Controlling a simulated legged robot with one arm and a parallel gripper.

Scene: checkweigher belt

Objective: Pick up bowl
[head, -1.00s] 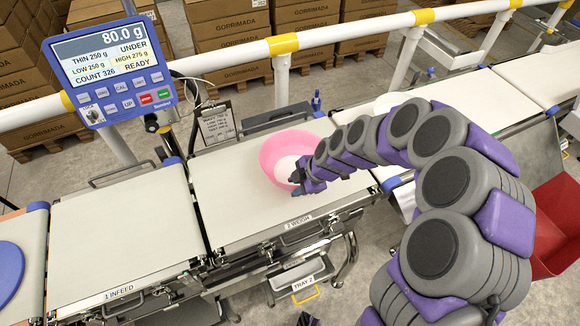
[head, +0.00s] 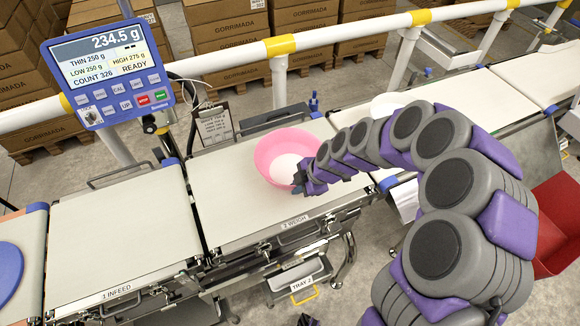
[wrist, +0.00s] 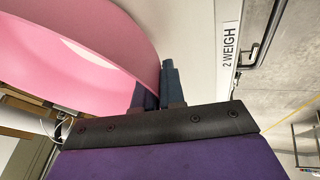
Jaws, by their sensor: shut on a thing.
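A pink bowl (head: 266,153) with a white inside bottom is on the belt section marked 2 WEIGH (head: 222,203). My gripper (head: 299,180) is at the bowl's right front side in the head view. In the wrist view the bowl (wrist: 90,50) fills the upper left, and my gripper's fingers (wrist: 158,88) are shut on its wall, one finger on each side. I cannot tell whether the bowl's base touches the belt.
A blue scale display (head: 107,72) reads 234.5 g. The 1 INFEED belt (head: 120,230) is clear, with a blue disc (head: 8,272) at far left. A white round thing (head: 388,104) lies behind my arm. A white and yellow rail (head: 350,34) runs along the back.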

